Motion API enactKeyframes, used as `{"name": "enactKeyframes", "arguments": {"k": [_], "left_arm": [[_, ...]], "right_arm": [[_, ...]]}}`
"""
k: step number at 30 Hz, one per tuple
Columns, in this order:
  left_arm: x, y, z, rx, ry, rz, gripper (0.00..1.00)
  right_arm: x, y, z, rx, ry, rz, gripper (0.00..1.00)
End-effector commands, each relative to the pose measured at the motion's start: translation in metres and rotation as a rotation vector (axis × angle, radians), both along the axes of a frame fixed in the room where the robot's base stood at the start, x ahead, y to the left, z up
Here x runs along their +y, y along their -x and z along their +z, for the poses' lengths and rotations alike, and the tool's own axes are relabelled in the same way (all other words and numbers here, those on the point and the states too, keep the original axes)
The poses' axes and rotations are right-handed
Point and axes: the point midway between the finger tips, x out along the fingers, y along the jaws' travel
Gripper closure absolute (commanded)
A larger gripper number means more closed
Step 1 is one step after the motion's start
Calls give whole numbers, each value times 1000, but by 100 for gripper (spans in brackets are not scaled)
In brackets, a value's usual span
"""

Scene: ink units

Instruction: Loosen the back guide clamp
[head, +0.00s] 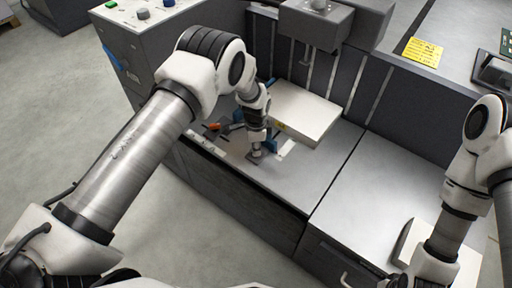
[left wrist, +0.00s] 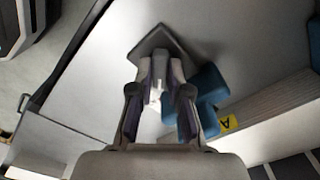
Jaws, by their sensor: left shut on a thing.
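My left gripper (head: 255,158) reaches down to the work deck in the head view. In the left wrist view my left gripper (left wrist: 160,92) is shut on a small grey upright piece, apparently the back guide clamp's handle (left wrist: 160,66). A dark square plate (left wrist: 150,42) shows behind the fingertips. A blue guide part (left wrist: 208,84) stands close to the right of the fingers; blue also shows beside the gripper in the head view (head: 271,131). The fingers hide much of the clamp, so I cannot tell how tight it is.
A pale block (head: 300,112) with a yellow label sits right of the gripper, under a grey overhanging unit (head: 315,22). An orange-red piece (head: 212,127) lies left. A control box (head: 140,35) stands back left. The grey deck (head: 320,175) at front right is clear.

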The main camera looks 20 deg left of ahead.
Motion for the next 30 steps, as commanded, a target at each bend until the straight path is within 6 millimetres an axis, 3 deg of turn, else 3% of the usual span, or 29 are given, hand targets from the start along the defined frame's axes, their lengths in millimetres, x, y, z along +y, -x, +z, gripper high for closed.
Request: {"name": "enactKeyframes", "arguments": {"k": [14, 30], "left_arm": [[0, 0, -1, 1, 0, 116, 100], [0, 0, -2, 1, 1, 585, 100]], "right_arm": [[0, 0, -2, 0, 0, 0, 100], [0, 0, -9, 0, 0, 0, 100]]}}
